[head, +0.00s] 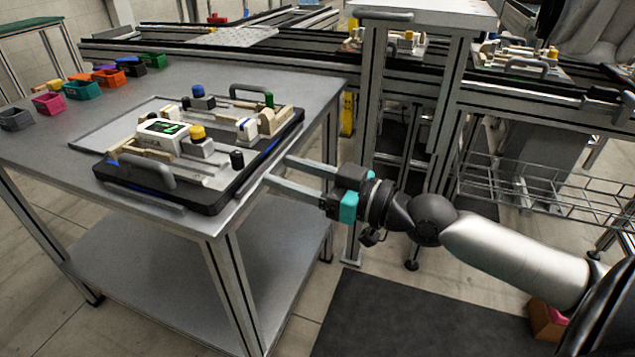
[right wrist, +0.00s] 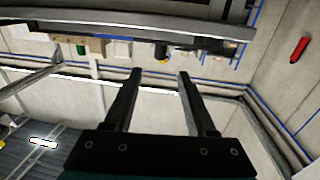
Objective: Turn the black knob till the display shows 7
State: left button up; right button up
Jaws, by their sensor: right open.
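The black knob (head: 237,159) stands upright at the near right corner of a fixture board on the metal table. The white display box (head: 160,134) is left of it, with a green lit digit on a dark screen that is too small to read surely. My right gripper (head: 276,170) is open and empty, just off the table's right edge. Its two fingers point left toward the board, apart from the knob. The right wrist view also shows the open fingers (right wrist: 159,78) with nothing between them. My left gripper is not in view.
The board (head: 196,199) also bears a yellow button (head: 197,132), a blue button (head: 198,91), a green peg (head: 269,100) and grey handles (head: 148,169). Several coloured bins (head: 83,89) line the table's far left. The front of the table is clear.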

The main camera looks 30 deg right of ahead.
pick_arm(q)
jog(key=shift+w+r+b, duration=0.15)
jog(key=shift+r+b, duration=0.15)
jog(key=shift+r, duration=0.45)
pick_arm(e)
jog(key=v, duration=0.4)
jog(key=shift+s+d, duration=0.15)
jog(key=shift+s, duration=0.15)
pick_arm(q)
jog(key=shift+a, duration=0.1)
